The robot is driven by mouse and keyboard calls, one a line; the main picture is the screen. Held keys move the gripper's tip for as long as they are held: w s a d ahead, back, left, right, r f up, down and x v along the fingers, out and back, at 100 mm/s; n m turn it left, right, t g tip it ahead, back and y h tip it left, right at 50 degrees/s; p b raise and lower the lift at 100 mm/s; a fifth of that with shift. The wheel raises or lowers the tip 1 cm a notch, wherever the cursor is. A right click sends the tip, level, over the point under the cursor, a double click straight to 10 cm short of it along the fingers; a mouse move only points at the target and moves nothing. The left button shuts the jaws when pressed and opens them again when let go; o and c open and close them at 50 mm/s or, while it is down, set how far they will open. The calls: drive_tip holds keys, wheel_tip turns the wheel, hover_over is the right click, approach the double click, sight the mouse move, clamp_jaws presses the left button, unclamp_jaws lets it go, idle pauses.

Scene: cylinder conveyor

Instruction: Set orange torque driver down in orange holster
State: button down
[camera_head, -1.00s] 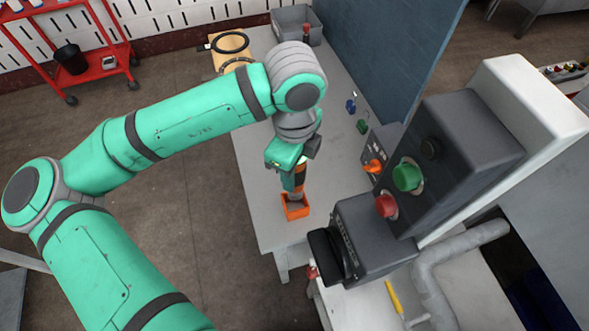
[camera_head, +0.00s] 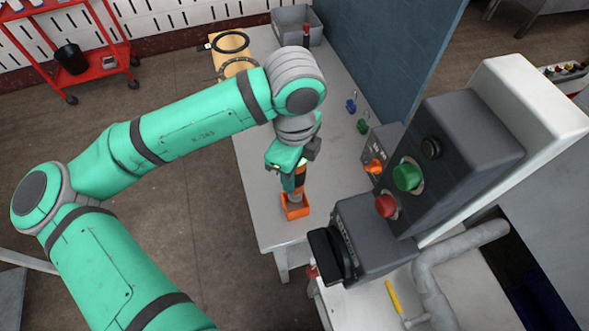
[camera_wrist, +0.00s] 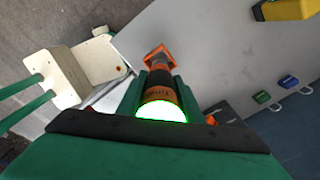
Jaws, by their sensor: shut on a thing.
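The orange torque driver (camera_wrist: 160,95) is an orange and black cylinder with a lit green-ringed end facing the wrist camera. My gripper (camera_head: 294,178) is shut on it, with a finger on each side in the wrist view. In the head view the driver hangs roughly upright, its lower end at the orange holster (camera_head: 295,211). The holster is an open box on the grey table, and its far part shows beyond the driver in the wrist view (camera_wrist: 158,52). How deep the driver's tip sits in the holster I cannot tell.
A dark control box with green and red buttons (camera_head: 408,177) stands right of the table. A grey bin (camera_head: 290,22) is at the far end. The grey table (camera_head: 262,185) is clear left of the holster.

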drive_tip(key=shift+f, duration=2.3)
drive_tip(key=shift+f, duration=0.1)
drive_tip(key=shift+f, duration=1.5)
drive_tip(key=c, duration=1.2)
unclamp_jaws()
wheel_tip(320, 180, up, 11)
drive_tip(key=shift+f, duration=0.1)
